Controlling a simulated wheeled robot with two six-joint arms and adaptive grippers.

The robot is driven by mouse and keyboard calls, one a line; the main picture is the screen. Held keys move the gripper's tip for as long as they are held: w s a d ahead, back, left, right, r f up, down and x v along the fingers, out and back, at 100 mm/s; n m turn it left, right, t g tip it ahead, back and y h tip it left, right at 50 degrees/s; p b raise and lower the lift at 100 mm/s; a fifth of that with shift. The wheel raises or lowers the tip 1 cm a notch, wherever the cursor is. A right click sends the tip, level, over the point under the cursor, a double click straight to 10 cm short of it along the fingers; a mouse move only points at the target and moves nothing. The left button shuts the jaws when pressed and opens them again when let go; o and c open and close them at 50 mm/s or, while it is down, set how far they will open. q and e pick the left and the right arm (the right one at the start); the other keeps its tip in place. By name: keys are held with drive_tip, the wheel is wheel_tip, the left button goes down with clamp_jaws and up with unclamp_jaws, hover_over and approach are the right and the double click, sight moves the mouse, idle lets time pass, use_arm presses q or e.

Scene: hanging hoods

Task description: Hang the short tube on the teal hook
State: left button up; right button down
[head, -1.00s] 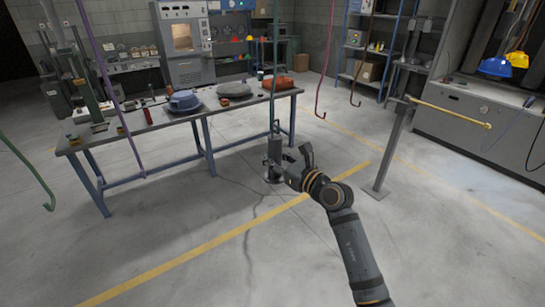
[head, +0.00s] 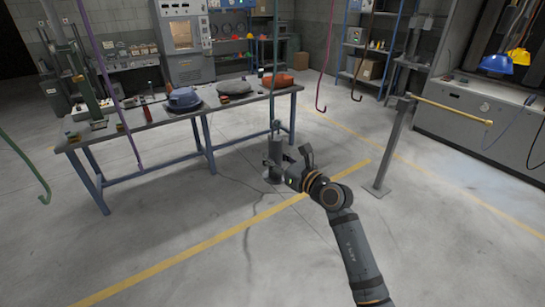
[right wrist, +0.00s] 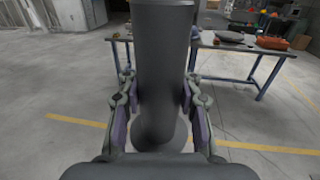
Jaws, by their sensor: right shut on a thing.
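The short tube (head: 275,152) is a dark grey upright cylinder with a wider foot. My right gripper (head: 290,168) is shut on it from the right side. In the right wrist view the tube (right wrist: 162,75) stands between the two fingers and fills the middle. The teal hook (head: 275,60) hangs from above as a long thin rod. Its lower end meets the top of the tube in the head view. I cannot tell whether the hook's tip passes through anything on the tube. My left gripper is not in view.
Green (head: 25,165), purple (head: 112,90) and pink (head: 327,55) hooks hang nearby. A post (head: 393,145) with a yellow bar stands at right.

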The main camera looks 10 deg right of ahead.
drive_tip(key=shift+f, duration=0.15)
drive_tip(key=c, duration=0.8)
unclamp_jaws()
drive_tip(key=shift+f, duration=0.1)
drive_tip(key=shift+v, duration=6.1)
